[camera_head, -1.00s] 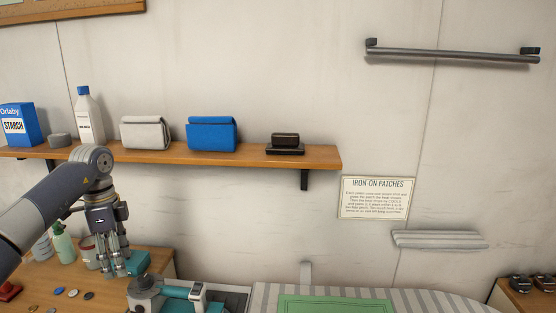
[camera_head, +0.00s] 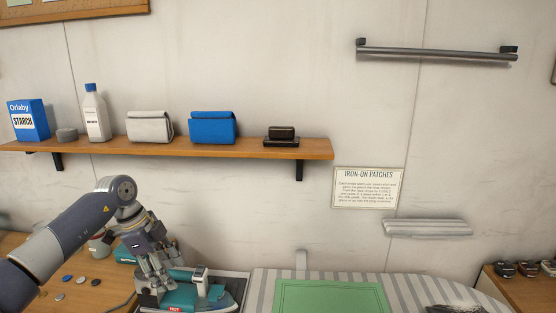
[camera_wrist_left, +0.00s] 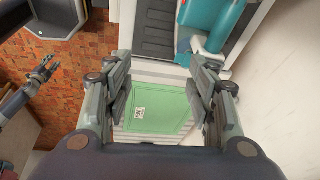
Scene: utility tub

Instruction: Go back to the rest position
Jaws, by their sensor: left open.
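My left gripper (camera_head: 160,276) hangs, fingers down, at the left end of the teal iron (camera_head: 215,297) in the head view. In the left wrist view my left gripper (camera_wrist_left: 162,95) is open, with nothing between its fingers. The teal iron (camera_wrist_left: 226,24) lies beyond its right finger there, partly cut off by the top edge. A smaller gripper, my right one (camera_wrist_left: 43,70), shows at the far left of the wrist view, apart from everything; its jaw opening is too small to judge.
The iron sits at the left end of the striped ironing board (camera_head: 262,292), beside a green cloth (camera_head: 330,298). Buttons lie on the left bench (camera_head: 112,290).

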